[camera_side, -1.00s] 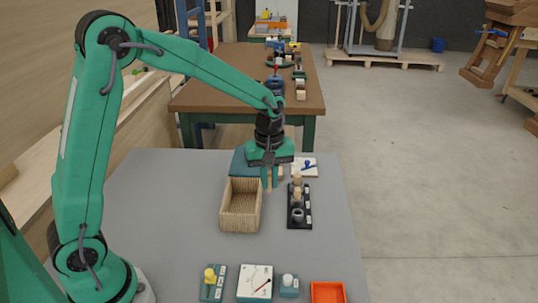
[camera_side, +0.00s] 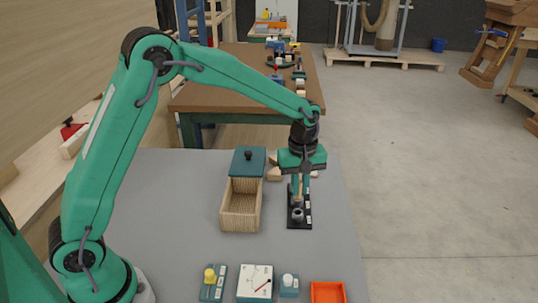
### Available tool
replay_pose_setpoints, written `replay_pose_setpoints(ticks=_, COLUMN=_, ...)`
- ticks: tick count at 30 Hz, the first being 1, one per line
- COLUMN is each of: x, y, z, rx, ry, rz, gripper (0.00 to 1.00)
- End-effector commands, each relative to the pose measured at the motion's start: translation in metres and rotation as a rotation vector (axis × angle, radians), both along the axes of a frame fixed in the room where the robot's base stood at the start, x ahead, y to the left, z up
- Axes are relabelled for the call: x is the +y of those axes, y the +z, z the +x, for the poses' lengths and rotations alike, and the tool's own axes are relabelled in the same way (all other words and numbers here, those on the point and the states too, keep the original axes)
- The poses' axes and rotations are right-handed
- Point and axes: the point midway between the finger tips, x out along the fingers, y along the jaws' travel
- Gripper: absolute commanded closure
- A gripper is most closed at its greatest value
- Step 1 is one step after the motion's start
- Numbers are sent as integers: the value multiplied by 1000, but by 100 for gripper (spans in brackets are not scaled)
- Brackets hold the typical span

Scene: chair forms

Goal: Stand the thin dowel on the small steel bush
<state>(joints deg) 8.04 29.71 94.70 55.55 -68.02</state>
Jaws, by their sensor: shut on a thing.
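My gripper (camera_side: 300,190) points down over the black strip (camera_side: 306,222) on the right of the grey table. It is shut on a thin, pale wooden dowel, which is mostly hidden between the fingers. A grey steel bush (camera_side: 297,214) shows at the near end of the strip, just below the fingers. I cannot tell whether the dowel touches it. The rest of the strip, farther back, is largely hidden by my gripper.
Pale wooden pieces (camera_side: 274,173) lie behind. In front are a yellow-knobbed block (camera_side: 211,280), a white dial (camera_side: 255,281), a white-capped block (camera_side: 289,285) and an orange tray (camera_side: 328,292).

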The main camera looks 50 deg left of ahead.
Motion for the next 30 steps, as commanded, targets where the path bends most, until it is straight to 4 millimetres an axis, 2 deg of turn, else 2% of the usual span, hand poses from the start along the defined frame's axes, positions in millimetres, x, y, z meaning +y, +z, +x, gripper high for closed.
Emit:
replay_pose_setpoints(ticks=15, x=0, y=-36, z=-1, rx=3, ry=0, rz=1, gripper=100)
replay_pose_setpoints(ticks=30, x=0, y=-43, z=0, rx=1, ry=0, rz=1, gripper=100)
